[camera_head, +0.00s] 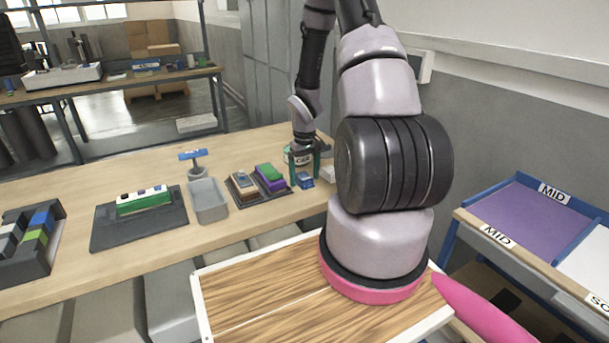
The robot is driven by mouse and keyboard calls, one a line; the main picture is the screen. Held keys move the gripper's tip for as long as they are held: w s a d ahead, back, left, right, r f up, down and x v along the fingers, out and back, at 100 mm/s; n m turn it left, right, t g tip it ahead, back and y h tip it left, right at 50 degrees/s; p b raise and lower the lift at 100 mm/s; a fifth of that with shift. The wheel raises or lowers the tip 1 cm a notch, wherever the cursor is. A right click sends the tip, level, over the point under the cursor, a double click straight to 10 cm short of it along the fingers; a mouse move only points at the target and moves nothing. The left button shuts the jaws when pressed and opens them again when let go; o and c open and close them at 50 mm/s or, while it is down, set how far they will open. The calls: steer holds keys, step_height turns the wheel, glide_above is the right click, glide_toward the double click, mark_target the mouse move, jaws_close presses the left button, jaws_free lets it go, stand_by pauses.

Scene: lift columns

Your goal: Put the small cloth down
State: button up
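My gripper (305,176) is pointed down over the far right part of the wooden workbench, with its two dark green fingers apart. A small folded blue cloth (305,181) shows between the fingertips, low and close to the bench top. I cannot tell whether the fingers touch the cloth or whether it rests on the bench. A labelled container (297,155) shows right behind the fingers, partly hidden by them. My arm hides the bench to the right of the gripper.
Left of the gripper are a dark tray (243,197) with coloured blocks, a grey bin (209,200), a blue-topped stand (194,160) and a black mat (112,236). A white object (328,173) sits close to the right finger.

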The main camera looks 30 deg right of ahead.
step_height(320, 180, up, 12)
steer(key=r, duration=0.1)
step_height(320, 180, up, 18)
steer(key=m+t, duration=0.2)
steer(key=t, duration=0.1)
glide_above(304, 176)
steer(key=s+a, duration=0.6)
steer(key=s+a+r+m+t+y, duration=0.2)
steer(key=s+a+r+t, duration=0.2)
steer(key=s+a+r, duration=0.3)
steer(key=s+r, duration=0.4)
steer(key=s, duration=0.2)
steer(key=shift+s+a+r+m, duration=0.2)
steer(key=shift+s+r+m, duration=0.1)
steer(key=shift+s+r, duration=0.1)
